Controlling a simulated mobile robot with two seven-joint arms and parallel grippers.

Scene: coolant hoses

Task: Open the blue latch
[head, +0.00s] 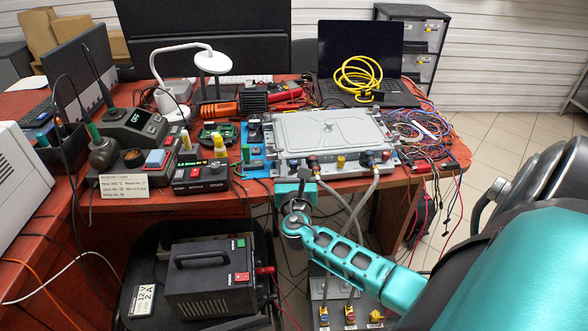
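A grey lidded case (332,130) lies on the red table near its front edge. Small coloured fittings line its front face: a yellow one (340,162), a red one (386,155) and a dark bluish one (368,158). The bluish one may be the blue latch; it is too small to tell its position. My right gripper (304,173) is at the front left part of the case, close to its face. Its fingers are too small and partly hidden to tell whether they are open or touching anything. My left gripper is not in view.
Grey hoses (362,200) hang from the case's front, right of my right gripper. Tangled wires (425,140) lie right of the case. A black power supply (210,277) stands below the table edge. A control box (202,178) sits left of the case.

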